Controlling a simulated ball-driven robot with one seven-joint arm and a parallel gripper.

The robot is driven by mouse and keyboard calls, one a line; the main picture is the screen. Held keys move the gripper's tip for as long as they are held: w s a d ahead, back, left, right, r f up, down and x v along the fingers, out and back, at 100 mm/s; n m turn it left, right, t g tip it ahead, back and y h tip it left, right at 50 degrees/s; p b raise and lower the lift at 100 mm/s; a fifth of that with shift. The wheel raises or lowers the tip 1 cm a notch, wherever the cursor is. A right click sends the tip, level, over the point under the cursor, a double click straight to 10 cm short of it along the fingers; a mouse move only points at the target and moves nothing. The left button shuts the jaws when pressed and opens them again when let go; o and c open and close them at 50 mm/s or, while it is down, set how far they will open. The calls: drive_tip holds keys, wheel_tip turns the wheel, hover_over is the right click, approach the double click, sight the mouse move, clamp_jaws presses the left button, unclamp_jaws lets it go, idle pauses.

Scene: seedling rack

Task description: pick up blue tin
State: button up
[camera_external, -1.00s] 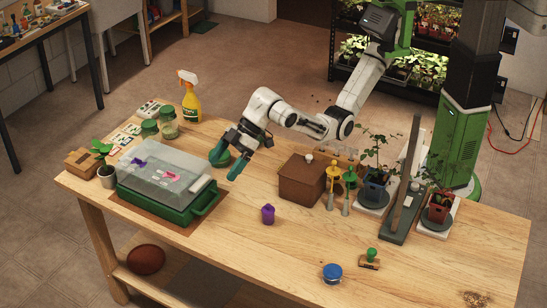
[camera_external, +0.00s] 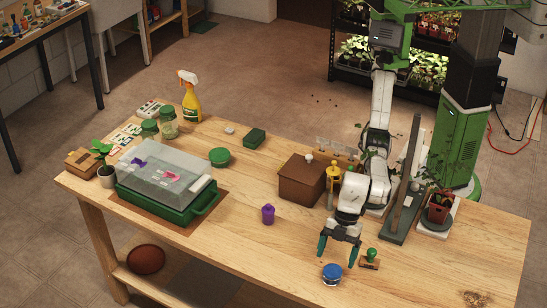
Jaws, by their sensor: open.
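The blue tin (camera_external: 332,272) is small and round with a blue lid and a paler side. It stands on the wooden table near the front edge, right of centre. My gripper (camera_external: 338,256) points down with its two green fingers spread apart and empty. In this view the fingertips are just behind and above the tin, one to its left and one to its right. I cannot tell the exact height of the fingertips over the table.
A green-knobbed wooden stamp (camera_external: 370,261) stands close to the right finger. A purple pot (camera_external: 268,214) is to the left. A brown box (camera_external: 301,181), a yellow-topped tool (camera_external: 333,181) and a dark upright post (camera_external: 405,190) stand behind. The table front left of the tin is clear.

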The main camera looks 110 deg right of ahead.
sight(333, 270)
drive_tip(key=shift+a+b+x, duration=0.1)
drive_tip(key=shift+b+x, duration=0.05)
drive_tip(key=shift+x, duration=1.25)
drive_tip(key=shift+a+b+x, duration=0.15)
drive_tip(key=shift+x, duration=1.25)
drive_tip(key=shift+w+r, duration=0.1)
drive_tip(key=c, duration=1.2)
drive_tip(key=shift+o, duration=0.2)
